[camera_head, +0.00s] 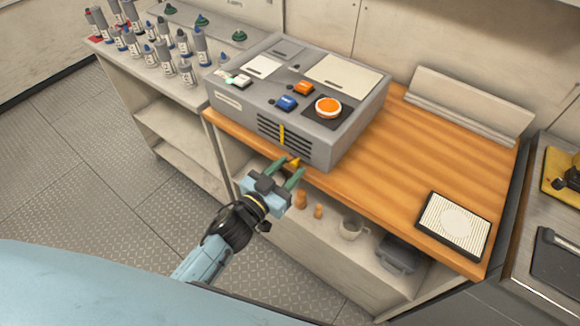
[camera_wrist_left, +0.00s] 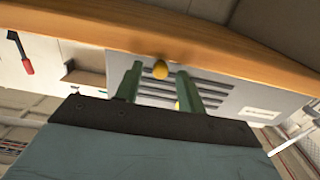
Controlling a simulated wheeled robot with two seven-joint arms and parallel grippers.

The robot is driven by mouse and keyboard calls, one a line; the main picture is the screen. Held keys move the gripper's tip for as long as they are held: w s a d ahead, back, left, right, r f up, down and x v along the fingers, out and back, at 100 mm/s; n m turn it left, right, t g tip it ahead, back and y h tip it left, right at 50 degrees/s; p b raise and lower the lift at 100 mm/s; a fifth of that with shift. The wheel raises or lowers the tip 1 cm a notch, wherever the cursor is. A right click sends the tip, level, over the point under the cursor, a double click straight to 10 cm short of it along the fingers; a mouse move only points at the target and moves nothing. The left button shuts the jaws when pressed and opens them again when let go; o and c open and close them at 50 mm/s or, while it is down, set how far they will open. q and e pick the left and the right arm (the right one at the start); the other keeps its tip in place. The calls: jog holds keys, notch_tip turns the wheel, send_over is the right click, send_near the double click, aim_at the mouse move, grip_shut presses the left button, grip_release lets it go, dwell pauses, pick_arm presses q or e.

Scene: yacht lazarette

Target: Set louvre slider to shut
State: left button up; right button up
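The grey console (camera_head: 225,95) stands on the wooden counter, with a dark slotted louvre (camera_head: 300,148) low on its front face. A yellow upright bar (camera_head: 282,134) crosses the slots. A yellow slider knob (camera_head: 293,162) sticks out below them. My left gripper (camera_head: 290,169) is at the console's front with its green fingers apart. In the left wrist view the knob (camera_wrist_left: 160,70) shows between the fingertips (camera_wrist_left: 158,76), with gaps on both sides. The louvre slots (camera_wrist_left: 212,87) lie behind the fingers, which partly hide them. My right gripper is not in view.
The console top carries an orange round button (camera_head: 328,107), a blue switch (camera_head: 287,103) and an orange switch (camera_head: 303,88). Several bottles stand on the left shelf. A framed filter (camera_head: 433,233) lies on the counter's right.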

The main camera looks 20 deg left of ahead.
aim_at(271, 140)
pick_arm(q)
jog(key=shift+w+d, duration=0.2)
jog(key=shift+w, duration=0.3)
grip_shut()
jog(key=w+a, duration=0.1)
jog(key=a, duration=0.2)
jog(key=w+a, duration=0.1)
jog(key=a, duration=0.1)
jog(key=w+a+p, duration=0.1)
jog(key=a, duration=0.2)
jog(key=shift+a, duration=0.3)
grip_release()
